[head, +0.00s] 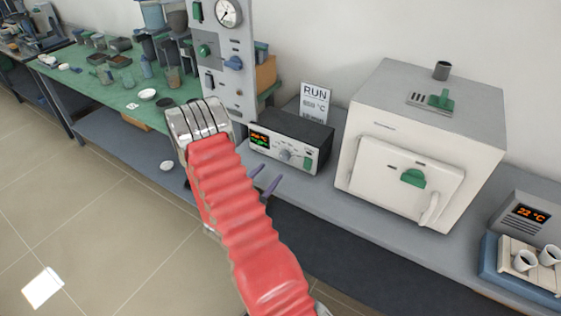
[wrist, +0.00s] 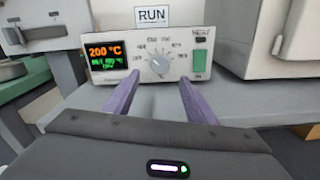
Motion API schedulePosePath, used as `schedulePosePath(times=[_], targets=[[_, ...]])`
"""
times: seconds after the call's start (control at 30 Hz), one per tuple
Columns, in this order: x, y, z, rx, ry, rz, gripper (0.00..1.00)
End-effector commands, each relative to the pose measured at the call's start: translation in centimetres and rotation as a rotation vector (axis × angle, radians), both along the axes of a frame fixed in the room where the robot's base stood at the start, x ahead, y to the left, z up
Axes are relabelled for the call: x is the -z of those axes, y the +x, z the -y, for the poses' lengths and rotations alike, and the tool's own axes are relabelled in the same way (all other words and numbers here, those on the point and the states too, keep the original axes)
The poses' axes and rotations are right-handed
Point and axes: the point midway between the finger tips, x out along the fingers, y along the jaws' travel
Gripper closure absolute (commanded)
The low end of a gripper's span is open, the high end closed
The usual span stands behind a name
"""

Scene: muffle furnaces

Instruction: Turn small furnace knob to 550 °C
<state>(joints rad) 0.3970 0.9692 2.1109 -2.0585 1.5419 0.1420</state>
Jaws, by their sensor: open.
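The small furnace knob (wrist: 159,63) is a round grey dial on the front of a dark-topped control box (wrist: 120,42), with dial markings around it. In the head view the knob (head: 285,155) is right of the box's lit display (head: 260,140). In the wrist view the display (wrist: 105,58) reads 200 °C in orange, with small green text below. My gripper (wrist: 158,82) has two purple fingers, open and empty, one on each side below the knob and apart from it. In the head view my gripper (head: 270,172) is just in front of the box.
A green switch (wrist: 199,62) is right of the knob. A RUN sign (head: 315,98) stands behind the box. The white furnace (head: 430,130) with its closed door is close on the right. A grey gauge panel (head: 225,65) rises on the left. A display (head: 530,214) reads 22 °C.

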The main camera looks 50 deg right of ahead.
Motion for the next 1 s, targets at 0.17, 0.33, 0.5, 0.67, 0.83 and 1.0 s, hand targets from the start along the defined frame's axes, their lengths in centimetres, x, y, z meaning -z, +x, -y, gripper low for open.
schedulePosePath(times=[0.17,0.33,0.5,0.67,0.83,1.0], targets=[[0.0,0.2,2.8,0.003,0.000,0.001,0.49],[0.0,0.4,5.4,0.002,0.000,0.002,0.49],[0.0,0.7,7.7,0.001,-0.001,0.001,0.49],[0.0,0.8,8.8,0.000,0.000,0.000,0.49],[0.0,0.9,9.0,-0.002,0.000,-0.001,0.49],[0.0,0.9,9.0,-0.002,0.000,0.000,0.50]])
